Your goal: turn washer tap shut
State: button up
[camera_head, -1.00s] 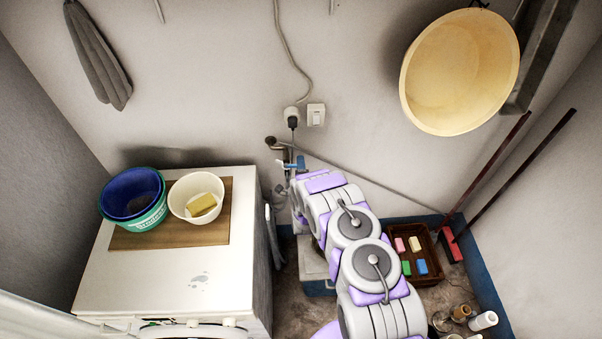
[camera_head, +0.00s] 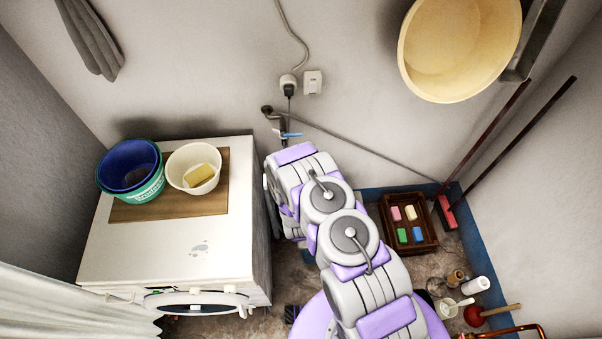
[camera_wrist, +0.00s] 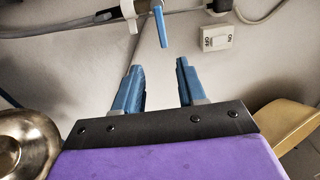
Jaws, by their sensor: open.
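The tap has a blue lever (camera_head: 290,135) and sits on the back wall below the power socket, right of the washer (camera_head: 150,255). In the wrist view the lever (camera_wrist: 161,26) hangs down from a metal tap body (camera_wrist: 128,9). My gripper (camera_wrist: 160,78) is open and empty, with its two blue fingers pointing toward the wall. The lever is beyond the fingertips, roughly in line with the gap between them, and apart from them.
A socket with a plug (camera_head: 288,82) and a wall switch (camera_head: 312,82) are above the tap. A grey pipe (camera_head: 360,147) slants along the wall. Basins (camera_head: 130,172) stand on the washer. A crate of soaps (camera_head: 410,246) and several bottles are on the floor at right.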

jog(key=shift+s+p, duration=0.55)
jog(key=shift+s, duration=1.15)
jog(key=w+d+r+n+g+h+b, duration=0.1)
jog(key=w+d+r+g+h+b, duration=0.1)
jog(key=w+d+r+g+b, duration=0.3)
jog(key=s+d+r+n+g+b, duration=0.1)
jog(key=s+r+n+g+b, duration=0.1)
jog(key=s+r+n+g, duration=0.3)
jog(key=s+d+r+n+g+b, duration=0.1)
jog(key=s+r+n+g+b, duration=0.1)
jog(key=s, duration=1.1)
jog(key=s+d+r+n+g+y+b, duration=0.1)
jog(key=s+r+n+g, duration=0.3)
jog(key=s, duration=1)
jog(key=s+d+r+n+g+y+b, duration=0.1)
jog(key=s+r+n+g+b, duration=0.2)
jog(key=s, duration=1)
notch_tip(320, 180, up, 5)
jog(key=n+b, duration=0.1)
jog(key=n, duration=0.2)
jog(key=shift+s+d+g, duration=0.15)
jog(key=shift+s+g, duration=0.05)
jog(key=shift+g, duration=0.2)
